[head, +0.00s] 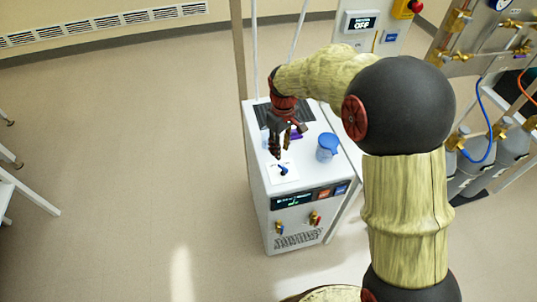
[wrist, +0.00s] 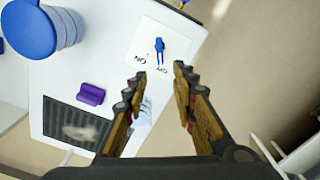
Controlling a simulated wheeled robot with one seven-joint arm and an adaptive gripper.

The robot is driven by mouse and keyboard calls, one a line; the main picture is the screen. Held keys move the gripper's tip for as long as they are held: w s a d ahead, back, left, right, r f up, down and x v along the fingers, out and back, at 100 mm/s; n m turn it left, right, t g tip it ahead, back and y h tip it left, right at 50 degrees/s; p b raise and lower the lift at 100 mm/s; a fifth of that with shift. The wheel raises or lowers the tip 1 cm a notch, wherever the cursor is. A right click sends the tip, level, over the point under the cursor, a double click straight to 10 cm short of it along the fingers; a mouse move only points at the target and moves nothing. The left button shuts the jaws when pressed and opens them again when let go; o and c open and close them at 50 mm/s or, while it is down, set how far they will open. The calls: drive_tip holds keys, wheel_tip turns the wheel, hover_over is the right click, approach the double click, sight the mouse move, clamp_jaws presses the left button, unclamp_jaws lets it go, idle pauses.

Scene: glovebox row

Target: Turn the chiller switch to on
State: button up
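The chiller (head: 257,190) is a white cabinet with a display and valves on its front. Its switch is a blue knob on a white plate on the top, near the front edge, in the head view (head: 283,170) and the wrist view (wrist: 159,46). Small labels sit beside the knob; one looks like ON, and the knob's narrow end points at the other, which looks like OFF. My gripper (wrist: 159,72) is open and empty, its fingertips just short of the knob and apart from it. In the head view my gripper (head: 276,148) hangs over the chiller top behind the switch.
A blue-lidded jug (head: 327,148) stands on the chiller top right of the switch. A small purple block (wrist: 90,94) lies beside a dark grille (wrist: 70,128). A wall display (head: 361,22) reads OFF.

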sight(281, 165)
drive_tip(key=shift+s+d+f, duration=0.15)
drive_tip(key=shift+s+d, duration=0.05)
drive_tip(key=shift+s, duration=0.15)
drive_tip(key=shift+d+f, duration=0.15)
drive_tip(key=shift+f, duration=0.1)
wheel_tip(281, 165, down, 7)
drive_tip(key=shift+f+b, duration=0.1)
drive_tip(key=shift+b, duration=0.8)
drive_tip(key=shift+c, duration=1)
clamp_jaws()
